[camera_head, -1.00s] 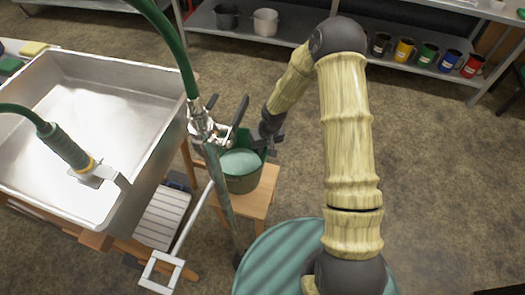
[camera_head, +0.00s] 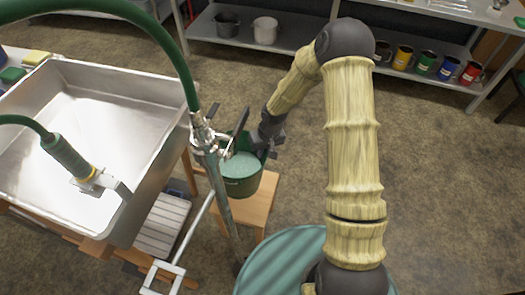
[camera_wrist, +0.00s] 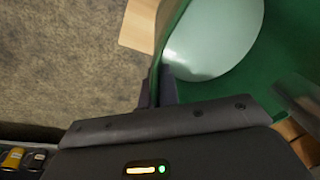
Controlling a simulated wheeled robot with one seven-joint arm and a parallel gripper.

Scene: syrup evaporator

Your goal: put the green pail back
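The green pail (camera_head: 241,187) stands upright on a small wooden stool (camera_head: 262,205), with a pale, smooth surface inside it. In the wrist view the pail (camera_wrist: 245,88) fills the upper right, and the pale surface (camera_wrist: 212,38) shows inside. My gripper (camera_head: 268,146) is at the pail's far right rim. In the wrist view its fingers (camera_wrist: 228,96) are apart, with green pail wall between them; the right finger is blurred. Whether either finger touches the pail is unclear. The metal pipe partly hides the pail's left side.
A large metal pan (camera_head: 95,120) stands at left. A green hose (camera_head: 175,50) and metal pipe (camera_head: 222,190) stand close left of the pail. A round teal ribbed top (camera_head: 285,262) is at the front. Shelves (camera_head: 330,45) behind hold pots and mugs. Floor at right is clear.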

